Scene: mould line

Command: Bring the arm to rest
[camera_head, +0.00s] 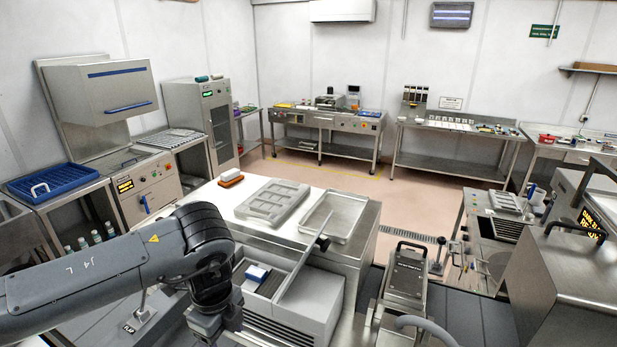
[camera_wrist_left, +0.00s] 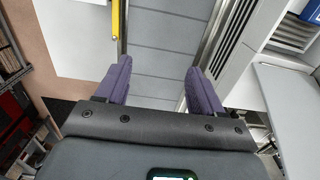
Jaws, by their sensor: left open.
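My left arm (camera_head: 110,270) reaches in from the left in the head view and bends down at its wrist near the bottom edge. Its fingers are out of sight there. In the left wrist view my left gripper (camera_wrist_left: 158,78) has its two purple fingers wide apart, with nothing between them. Beyond the fingers lies a grey slatted surface (camera_wrist_left: 165,40); I cannot tell how far below it is. My right arm and gripper do not show.
Right of the arm stands a white-topped bench with a grey mould tray (camera_head: 272,203), a shallow metal tray (camera_head: 335,214) and an orange-brown brush (camera_head: 231,178). A blue tray (camera_head: 54,183) is at the left. Steel machines crowd the right.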

